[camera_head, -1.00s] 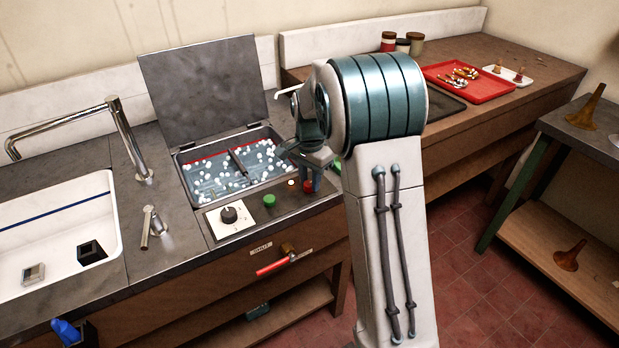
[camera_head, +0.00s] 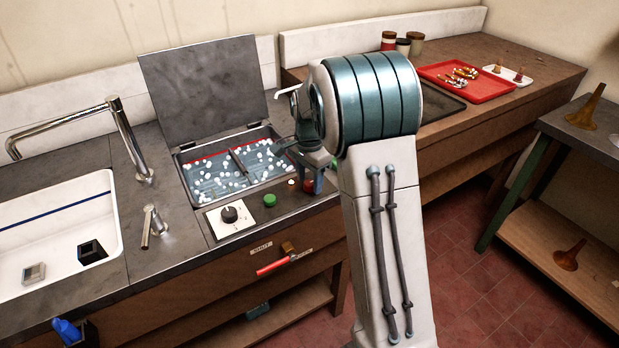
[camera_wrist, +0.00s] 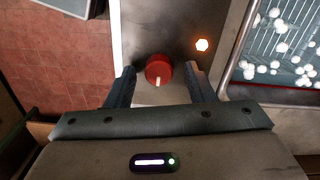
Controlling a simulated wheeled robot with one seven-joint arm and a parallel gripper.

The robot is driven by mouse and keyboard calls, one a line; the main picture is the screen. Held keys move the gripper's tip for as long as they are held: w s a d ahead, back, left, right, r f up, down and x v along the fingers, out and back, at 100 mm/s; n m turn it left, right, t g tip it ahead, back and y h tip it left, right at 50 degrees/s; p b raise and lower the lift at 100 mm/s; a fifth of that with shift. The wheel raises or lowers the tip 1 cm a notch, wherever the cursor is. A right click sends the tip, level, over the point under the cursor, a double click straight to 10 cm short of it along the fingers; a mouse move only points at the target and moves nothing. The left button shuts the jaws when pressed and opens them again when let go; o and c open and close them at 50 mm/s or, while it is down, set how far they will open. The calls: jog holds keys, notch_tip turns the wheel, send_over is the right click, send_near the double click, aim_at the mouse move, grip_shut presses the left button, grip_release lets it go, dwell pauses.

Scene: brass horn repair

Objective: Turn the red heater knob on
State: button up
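The red heater knob (camera_wrist: 158,69) is round with a white pointer mark, on the metal control panel (camera_wrist: 150,25). In the wrist view it lies between the two fingers of my gripper (camera_wrist: 160,78), with a gap showing on each side. My gripper is open. In the head view the knob (camera_head: 308,185) is small and partly hidden by my gripper (camera_head: 311,178) above it. A small orange-white lamp (camera_wrist: 202,45) is lit beside the knob.
The bath (camera_head: 238,172) with white floating balls lies behind the panel, its lid (camera_head: 205,85) raised. A green button (camera_head: 270,200) and a black dial (camera_head: 229,214) sit left of the knob. A red-handled valve (camera_head: 273,267) is on the front below.

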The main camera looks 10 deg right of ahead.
aim_at(309, 182)
notch_tip(309, 182, up, 14)
dwell(0.6)
jog(key=shift+f, duration=0.1)
jog(key=s+f+n+t, duration=0.1)
jog(key=s+n, duration=0.5)
jog(key=s, duration=0.8)
jog(key=s+f+n+t, duration=0.1)
jog(key=s+f+n, duration=0.3)
jog(key=s, duration=1)
jog(key=shift+n+t, duration=0.4)
jog(key=shift+n, duration=0.7)
